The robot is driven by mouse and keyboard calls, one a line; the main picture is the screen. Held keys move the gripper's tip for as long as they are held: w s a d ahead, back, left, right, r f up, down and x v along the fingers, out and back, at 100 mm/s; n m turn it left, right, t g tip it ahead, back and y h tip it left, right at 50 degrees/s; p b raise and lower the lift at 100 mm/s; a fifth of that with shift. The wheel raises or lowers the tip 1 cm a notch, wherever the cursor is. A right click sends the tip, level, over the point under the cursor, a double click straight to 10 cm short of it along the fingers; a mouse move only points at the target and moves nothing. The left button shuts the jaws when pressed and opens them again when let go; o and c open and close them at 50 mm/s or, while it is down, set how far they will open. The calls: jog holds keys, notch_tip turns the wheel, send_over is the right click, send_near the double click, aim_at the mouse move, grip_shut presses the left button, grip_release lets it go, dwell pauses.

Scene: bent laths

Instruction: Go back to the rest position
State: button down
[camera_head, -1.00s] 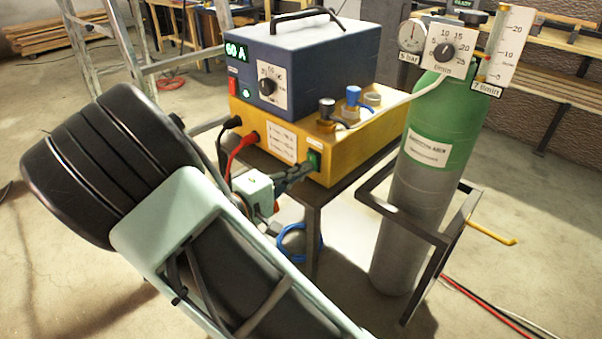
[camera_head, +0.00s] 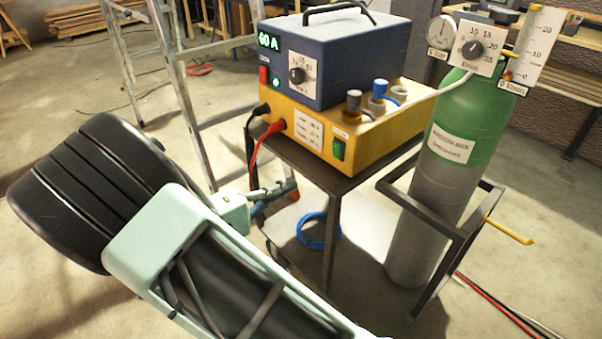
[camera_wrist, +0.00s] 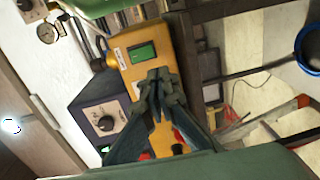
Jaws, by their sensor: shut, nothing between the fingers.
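My gripper (camera_wrist: 158,78) is shut and empty in the wrist view. Its fingertips show in front of the yellow unit (camera_wrist: 150,60), below the green switch (camera_wrist: 142,53) in that picture. I cannot tell from that view how far off they are. In the head view my arm stands at the left, with the wrist low beside the cart (camera_head: 333,230).
A blue power unit (camera_head: 345,65) showing 60 A stands on the yellow one. A green and grey gas cylinder (camera_head: 430,190) stands at right; its flow label reads 0 l/min. A ladder (camera_head: 180,85) stands behind the cart.

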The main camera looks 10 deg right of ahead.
jog(key=shift+s+a+f, duration=0.1)
jog(key=shift+s+a, duration=0.15)
jog(key=shift+a, duration=0.2)
jog(key=shift+d, duration=0.1)
